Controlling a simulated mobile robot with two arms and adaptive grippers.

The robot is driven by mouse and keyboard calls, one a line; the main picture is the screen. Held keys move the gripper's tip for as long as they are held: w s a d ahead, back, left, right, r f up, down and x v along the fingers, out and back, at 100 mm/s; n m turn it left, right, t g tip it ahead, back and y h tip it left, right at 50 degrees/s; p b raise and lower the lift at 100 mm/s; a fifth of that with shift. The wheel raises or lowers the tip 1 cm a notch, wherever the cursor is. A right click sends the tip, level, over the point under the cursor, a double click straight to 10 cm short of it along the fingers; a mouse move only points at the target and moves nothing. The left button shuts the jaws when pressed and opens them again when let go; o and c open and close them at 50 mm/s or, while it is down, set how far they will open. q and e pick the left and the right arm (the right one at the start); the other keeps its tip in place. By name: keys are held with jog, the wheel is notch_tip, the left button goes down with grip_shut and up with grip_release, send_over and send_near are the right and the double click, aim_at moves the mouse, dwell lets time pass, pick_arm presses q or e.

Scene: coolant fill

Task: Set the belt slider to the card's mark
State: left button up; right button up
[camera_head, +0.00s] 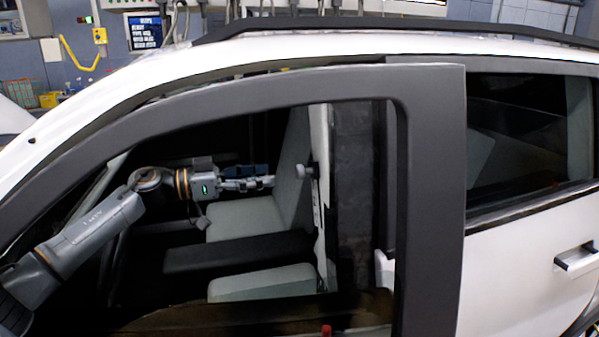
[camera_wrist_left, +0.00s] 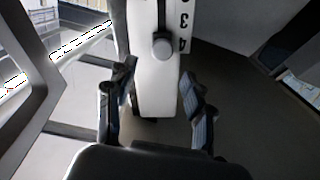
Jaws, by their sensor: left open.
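The belt slider is a grey round knob (camera_head: 305,171) on a tall white strip (camera_head: 322,135) inside the car. In the left wrist view the knob (camera_wrist_left: 162,46) sits in a slot on the white strip (camera_wrist_left: 158,95), beside the marks 3 and 4. The numbers look upside down there. My left gripper (camera_head: 268,178) reaches in through the car's front opening and is open, a short way left of the knob. In the wrist view its fingers (camera_wrist_left: 158,75) are spread either side of the strip's end, apart from the knob. No card can be made out for certain. My right gripper is out of view.
The dark door frame (camera_head: 436,200) surrounds the opening around my left arm. Pale seats (camera_head: 245,220) and a dark armrest-like block (camera_head: 235,252) lie below the gripper. A dark blue sign (camera_head: 143,32) with white text, too small to read, hangs behind the car.

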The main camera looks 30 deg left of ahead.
aim_at(296, 171)
pick_arm(q)
jog(key=p+x, duration=0.3)
jog(key=x, duration=0.1)
jog(key=shift+a+r+p, duration=0.15)
jog(key=shift+r+p, duration=0.2)
jog(key=x, duration=0.1)
jog(key=p+x, duration=0.1)
jog(key=x, duration=0.1)
jog(key=p+x, duration=0.1)
jog(key=shift+w+f, duration=0.15)
jog(key=shift+f, duration=0.15)
jog(key=shift+w+d+f, duration=0.1)
jog(key=shift+w+d, duration=0.2)
jog(key=shift+d, duration=0.05)
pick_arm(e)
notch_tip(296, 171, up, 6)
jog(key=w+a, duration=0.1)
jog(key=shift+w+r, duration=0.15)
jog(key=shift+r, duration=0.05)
